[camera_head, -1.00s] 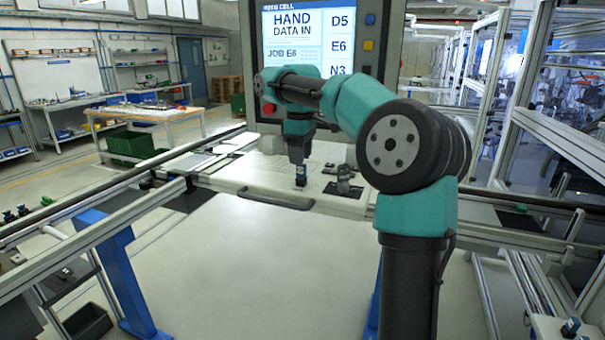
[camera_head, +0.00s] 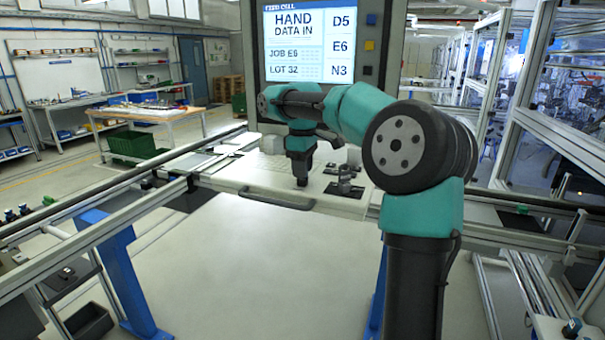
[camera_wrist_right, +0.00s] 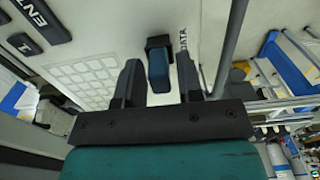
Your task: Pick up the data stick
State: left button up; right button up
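The data stick (camera_wrist_right: 159,72) is a small blue block in the right wrist view. It stands at a black socket (camera_wrist_right: 158,42) beside the printed word DATA. My right gripper (camera_wrist_right: 158,64) is open, with one finger on each side of the stick and a visible gap on both sides. In the head view my right gripper (camera_head: 302,180) points down at the console's sloped panel, and the stick is mostly hidden by the fingers there. My left gripper is not in view.
A screen (camera_head: 303,45) reading HAND DATA IN stands behind my right arm. A dark fixture (camera_head: 344,186) sits on the panel just right of the gripper. A dark handle (camera_head: 277,200) runs along the panel's front edge. The pale surface (camera_head: 235,265) in front is clear.

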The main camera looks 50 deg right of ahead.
grip_shut()
jog(key=shift+r, duration=1.8)
jog(key=s+a+r, duration=0.1)
jog(key=s+a, duration=0.9)
jog(key=a, duration=0.2)
jog(key=shift+s+r, duration=0.2)
jog(key=shift+s, duration=0.1)
